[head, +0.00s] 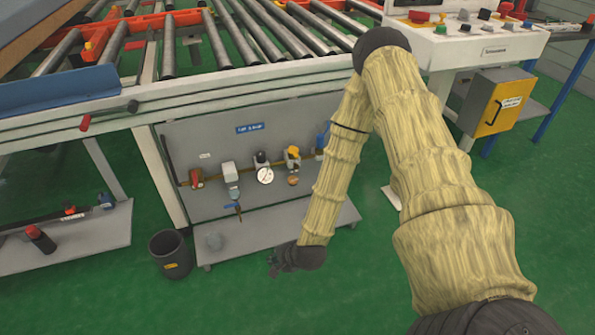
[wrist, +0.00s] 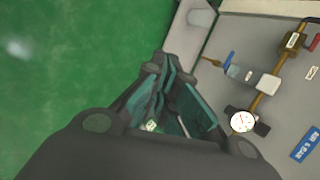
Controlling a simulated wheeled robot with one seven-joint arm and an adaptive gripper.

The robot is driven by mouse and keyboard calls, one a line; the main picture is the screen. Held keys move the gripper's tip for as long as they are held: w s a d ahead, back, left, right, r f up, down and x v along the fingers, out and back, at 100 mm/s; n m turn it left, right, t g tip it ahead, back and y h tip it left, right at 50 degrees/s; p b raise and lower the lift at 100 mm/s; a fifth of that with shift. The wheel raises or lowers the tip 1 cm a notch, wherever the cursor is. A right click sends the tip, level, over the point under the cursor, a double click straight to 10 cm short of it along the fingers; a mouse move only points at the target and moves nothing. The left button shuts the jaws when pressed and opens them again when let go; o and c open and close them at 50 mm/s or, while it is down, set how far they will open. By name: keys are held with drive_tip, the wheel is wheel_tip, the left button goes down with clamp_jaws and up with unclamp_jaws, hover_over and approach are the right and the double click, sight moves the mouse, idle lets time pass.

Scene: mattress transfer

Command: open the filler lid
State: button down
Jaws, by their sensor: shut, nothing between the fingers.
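No lid that I can name for certain as the filler lid shows. A grey panel (head: 190,141) under the roller table carries a brass pipe with a red-handled valve (head: 196,179), a white-topped unit (head: 229,170), a round gauge (head: 265,176) and a yellow-topped unit (head: 292,155). The gauge (wrist: 243,121) and white-topped unit (wrist: 268,86) also show in the wrist view. My gripper (head: 280,268) hangs low in front of the panel's base shelf, pointing down. In the wrist view my gripper (wrist: 153,72) is shut and empty, apart from the panel parts.
A yellow box (head: 498,101) and a control console (head: 470,45) are at right. The roller table (head: 240,75) overhangs the panel.

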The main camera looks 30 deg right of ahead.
drive_tip(key=w+d+r+m+t+h+b, duration=0.2)
drive_tip(key=w+d+r+m+t+b, duration=0.15)
drive_tip(key=w+d+m, duration=0.8)
drive_tip(key=m+t+h+b, duration=0.2)
drive_tip(key=m+t+h, duration=0.1)
drive_tip(key=m, duration=0.6)
approach(294, 152)
drive_tip(key=s+a+f, duration=0.1)
drive_tip(key=s+f, duration=0.2)
drive_tip(key=s, duration=0.2)
drive_tip(key=b+x, duration=0.2)
drive_tip(key=x, duration=0.7)
drive_tip(key=shift+w+a+f, duration=0.1)
drive_tip(key=shift+w+f, duration=0.05)
drive_tip(key=shift+w, duration=0.2)
drive_tip(key=shift+r+p, duration=0.35)
drive_tip(key=shift+p, duration=0.2)
